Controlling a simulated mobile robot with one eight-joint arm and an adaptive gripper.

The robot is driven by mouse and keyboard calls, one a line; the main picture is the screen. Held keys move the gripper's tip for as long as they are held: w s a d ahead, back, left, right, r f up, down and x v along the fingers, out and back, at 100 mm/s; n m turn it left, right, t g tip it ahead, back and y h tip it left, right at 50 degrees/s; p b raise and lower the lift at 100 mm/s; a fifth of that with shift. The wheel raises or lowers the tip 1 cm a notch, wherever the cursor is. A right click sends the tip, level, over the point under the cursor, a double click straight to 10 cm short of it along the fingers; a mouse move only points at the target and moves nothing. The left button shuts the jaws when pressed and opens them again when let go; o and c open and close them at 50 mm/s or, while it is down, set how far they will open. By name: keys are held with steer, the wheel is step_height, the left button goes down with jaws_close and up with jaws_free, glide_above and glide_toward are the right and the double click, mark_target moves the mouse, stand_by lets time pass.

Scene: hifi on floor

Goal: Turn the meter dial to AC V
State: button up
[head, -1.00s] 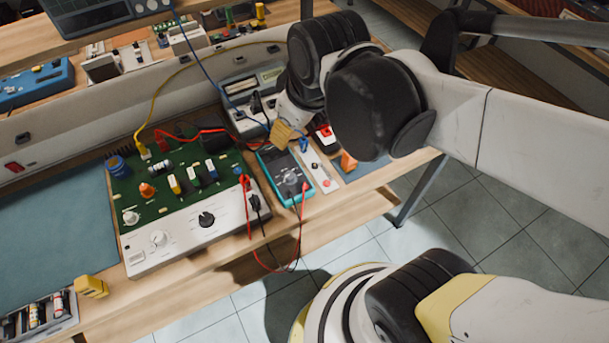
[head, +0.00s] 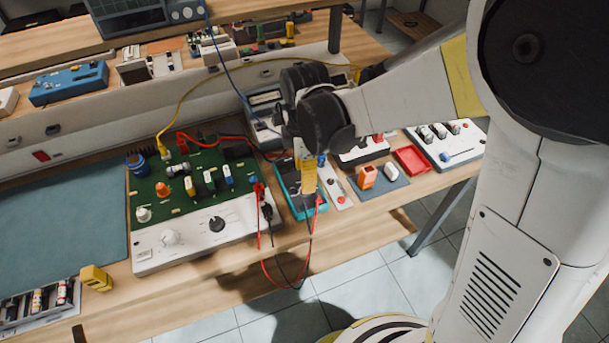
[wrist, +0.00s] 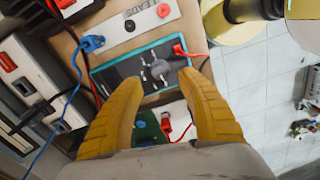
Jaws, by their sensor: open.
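The teal meter (head: 287,192) lies on the bench just right of the green circuit board. In the head view my gripper and arm hide much of it. The wrist view shows the meter's teal edge (wrist: 101,71) and its round grey dial (wrist: 160,70) with light marks around it. I cannot read the marks or the setting. My gripper (wrist: 167,88) has two yellow fingers, apart with nothing between them; in the head view it (head: 306,188) points down over the meter. The dial shows beyond the gap between the fingertips. I cannot tell whether they touch the meter.
The green circuit board (head: 160,197) stands left. An orange block (head: 367,177) and red tray (head: 411,159) lie right. The blue mat (head: 60,230) is clear.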

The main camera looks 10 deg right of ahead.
step_height(320, 180, down, 5)
steer(key=shift+f+b, duration=0.1)
steer(key=shift+b, duration=0.75)
jaws_close()
